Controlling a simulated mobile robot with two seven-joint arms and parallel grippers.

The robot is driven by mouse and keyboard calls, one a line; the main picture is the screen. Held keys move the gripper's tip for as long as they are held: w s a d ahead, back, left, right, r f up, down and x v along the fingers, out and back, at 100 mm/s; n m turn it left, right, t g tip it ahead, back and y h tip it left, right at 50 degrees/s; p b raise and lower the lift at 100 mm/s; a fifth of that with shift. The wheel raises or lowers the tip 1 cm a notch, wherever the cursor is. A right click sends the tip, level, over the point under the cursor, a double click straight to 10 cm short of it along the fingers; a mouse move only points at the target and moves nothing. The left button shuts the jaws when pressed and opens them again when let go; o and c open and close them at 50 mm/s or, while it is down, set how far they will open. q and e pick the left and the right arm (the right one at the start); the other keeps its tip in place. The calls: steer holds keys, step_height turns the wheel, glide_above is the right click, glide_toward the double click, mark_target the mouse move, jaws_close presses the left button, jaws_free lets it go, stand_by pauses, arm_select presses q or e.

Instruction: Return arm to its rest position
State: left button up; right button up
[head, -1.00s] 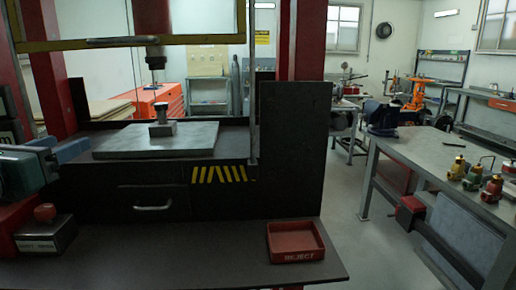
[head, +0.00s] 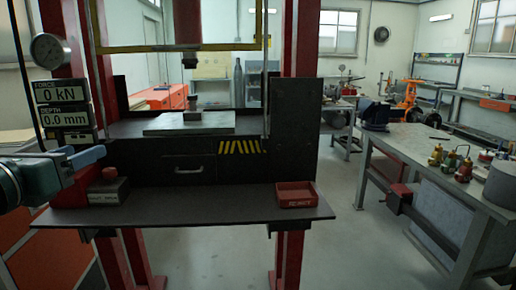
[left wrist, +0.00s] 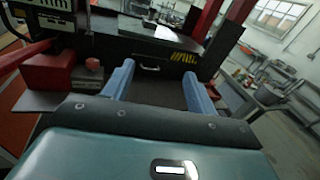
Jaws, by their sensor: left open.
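My left gripper (head: 85,158) comes in from the left edge in the head view, in front of the press and above its black shelf. In the left wrist view its two blue fingers (left wrist: 158,84) stand wide apart with nothing between them. The gripper is open and apart from the press. My right gripper is in neither view.
The red-framed press (head: 300,75) holds a steel plate with a small block (head: 193,118). A red reject tray (head: 296,195) and a red-button box (head: 109,187) sit on the shelf (head: 215,207). A workbench (head: 400,145) with several valves stands right; floor between is clear.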

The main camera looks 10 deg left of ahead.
arm_select(q)
steer(key=w+d+f+n+g+h+p, duration=0.1)
steer(key=w+d+f+n+g+h, duration=0.15)
steer(key=d+f+n, duration=0.5)
steer(key=w+d+f+n+g+h+p, duration=0.1)
steer(key=w+d+f+n+g+h, duration=0.2)
steer(key=d+f, duration=0.85)
steer(key=s+d+f+n+p, duration=0.1)
steer(key=s+d+f+n, duration=0.1)
steer(key=s+f+n, duration=0.3)
steer(key=s+d+f+n+g+y, duration=0.1)
steer(key=s+d+f+n, duration=0.1)
steer(key=s+f+n, duration=0.3)
steer(key=s+d+f+n+p, duration=0.1)
steer(key=s+f+n, duration=0.4)
steer(key=f+n, duration=0.6)
step_height(320, 180, down, 4)
steer(key=shift+d+f+y+p, duration=0.1)
steer(key=shift+d+y+p, duration=0.25)
steer(key=shift+d, duration=0.3)
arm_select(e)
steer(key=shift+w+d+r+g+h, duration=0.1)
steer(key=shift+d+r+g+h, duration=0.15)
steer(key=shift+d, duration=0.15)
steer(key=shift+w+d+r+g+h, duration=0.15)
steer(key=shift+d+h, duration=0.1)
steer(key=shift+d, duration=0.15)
